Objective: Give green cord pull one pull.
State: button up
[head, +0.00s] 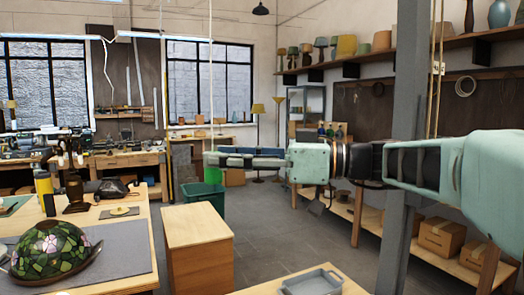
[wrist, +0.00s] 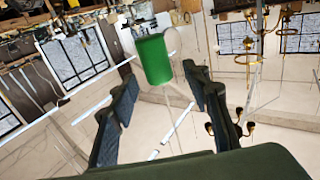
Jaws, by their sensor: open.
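The green cord pull (wrist: 153,60) is a green cylinder in the wrist view, at the tips of my gripper's two dark fingers, with gaps on both sides. In the head view the green cord pull (head: 213,174) shows just below my fingertips, at the lower end of a thin pale cord (head: 211,80) from above. My gripper (head: 210,157) points left, open and empty. I cannot tell how deep between the fingers the pull sits.
A green bin (head: 203,197) stands on the floor below. A wooden cabinet (head: 198,245) and a workbench with a stained-glass lampshade (head: 55,250) are at the left. A grey post (head: 405,150) rises close to my arm. Brass chandeliers (wrist: 250,60) hang at the wrist view's right.

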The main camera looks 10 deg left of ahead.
aim_at(213, 170)
jog(key=shift+w+a, duration=0.1)
jog(key=shift+a, duration=1.25)
jog(key=shift+c, duration=0.3)
grip_shut()
jog(key=shift+f+b, duration=1.5)
jog(key=shift+b, duration=0.25)
jog(key=shift+r, duration=0.15)
jog(key=shift+r+p, duration=0.55)
jog(key=shift+r, duration=0.75)
grip_release()
